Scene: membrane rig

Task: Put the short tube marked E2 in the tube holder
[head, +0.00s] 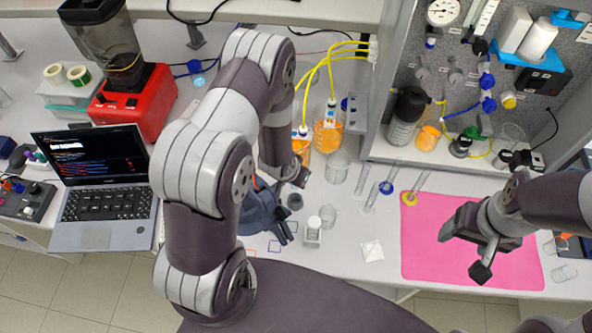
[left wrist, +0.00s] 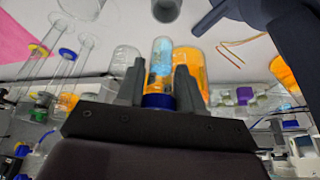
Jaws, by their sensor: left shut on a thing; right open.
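My left gripper (head: 292,180) is partly hidden by its own arm in the head view, above the bench beside a dark blue device (head: 262,212). In the left wrist view its fingers (left wrist: 157,85) are shut on a short clear tube (left wrist: 161,58) with a blue end. The tube stands upright in that picture, with its blue end between the fingers. I cannot read a mark on it, so E2 is not confirmed. I cannot tell which thing is the tube holder. My right gripper (head: 464,254) is open and empty above the pink mat (head: 425,262).
A small grey cup (head: 294,201) stands near the left gripper. Glass beakers (head: 337,167), orange-filled bottles (head: 327,136) and cylinders with blue and yellow rings (head: 387,186) stand close by. A laptop (head: 100,200) and red blender (head: 130,105) are at left. The pink mat is mostly clear.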

